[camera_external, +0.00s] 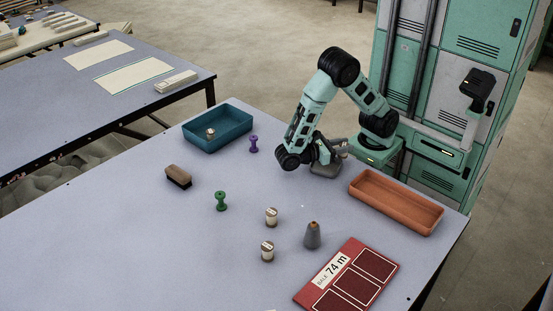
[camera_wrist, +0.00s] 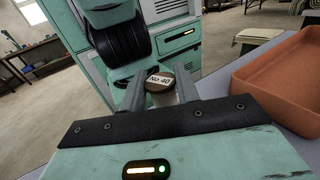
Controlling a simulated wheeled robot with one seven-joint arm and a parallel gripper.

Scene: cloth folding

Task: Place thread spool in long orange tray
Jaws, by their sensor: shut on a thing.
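My gripper (camera_wrist: 160,95) is shut on a thread spool (camera_wrist: 160,82) with a brown top and a pale label reading "No 40". The spool sits upright between the two fingers in the wrist view. In the external view my gripper (camera_external: 338,149) is left of and behind the long orange tray, and the held spool is too small there to make out clearly. The long orange tray (camera_external: 395,202) lies at the table's right edge and looks empty. It also shows at the right of the wrist view (camera_wrist: 275,75), beside the gripper and apart from the spool.
Two labelled spools (camera_external: 271,217), a grey cone (camera_external: 312,237), a green spool (camera_external: 221,201), a purple spool (camera_external: 253,144), a brush (camera_external: 178,177) and a red board (camera_external: 318,296) stand around. A teal tray (camera_external: 232,131) holds a spool.

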